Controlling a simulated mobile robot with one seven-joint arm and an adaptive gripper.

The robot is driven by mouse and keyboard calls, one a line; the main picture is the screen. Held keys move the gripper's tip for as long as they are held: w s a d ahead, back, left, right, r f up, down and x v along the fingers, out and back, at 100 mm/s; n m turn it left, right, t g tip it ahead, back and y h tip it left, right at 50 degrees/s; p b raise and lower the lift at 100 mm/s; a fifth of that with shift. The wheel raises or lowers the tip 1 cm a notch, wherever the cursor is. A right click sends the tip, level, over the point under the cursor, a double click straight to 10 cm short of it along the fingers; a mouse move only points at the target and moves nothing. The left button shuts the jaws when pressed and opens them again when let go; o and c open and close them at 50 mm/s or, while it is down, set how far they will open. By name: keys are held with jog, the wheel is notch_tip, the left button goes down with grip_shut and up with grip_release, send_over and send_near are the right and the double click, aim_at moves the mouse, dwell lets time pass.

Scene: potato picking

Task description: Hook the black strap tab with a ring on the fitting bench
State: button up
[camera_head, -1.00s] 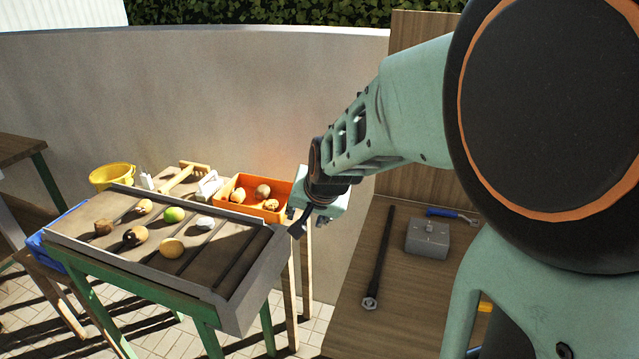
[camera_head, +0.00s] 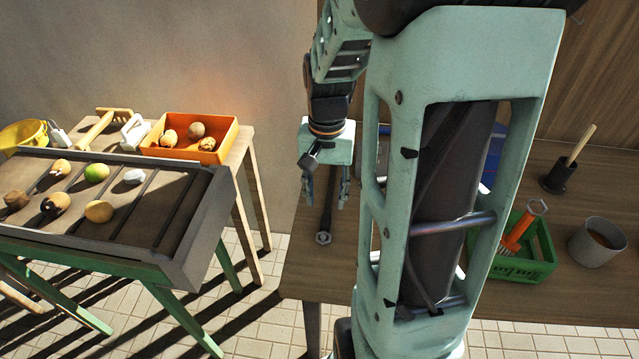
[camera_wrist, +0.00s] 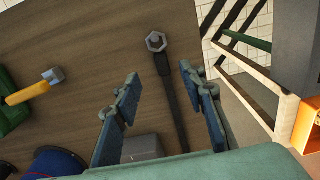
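The black strap (camera_head: 328,207) lies straight on the wooden fitting bench (camera_head: 300,268), with a grey metal ring (camera_head: 324,238) at its near end. In the wrist view the ring (camera_wrist: 156,41) lies beyond my fingertips, and the strap (camera_wrist: 171,95) runs back between my fingers. My gripper (camera_head: 327,196) points down over the strap. Its two blue-padded fingers (camera_wrist: 160,76) are spread, with nothing held between them. They look to be above the bench; the exact height cannot be told. The far end of the strap is hidden by my gripper.
A grey block (camera_wrist: 142,147) lies beside the strap. A green crate (camera_head: 535,268) with an orange-handled tool, a grey cup (camera_head: 597,243) and a dark holder (camera_head: 558,178) stand on the bench's right. A sorting table (camera_head: 195,235) with potatoes stands left, across a gap.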

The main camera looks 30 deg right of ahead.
aim_at(325, 226)
notch_tip(325, 226, down, 10)
jog(key=shift+r, duration=0.1)
jog(key=shift+c, duration=0.4)
grip_shut()
dwell(0.3)
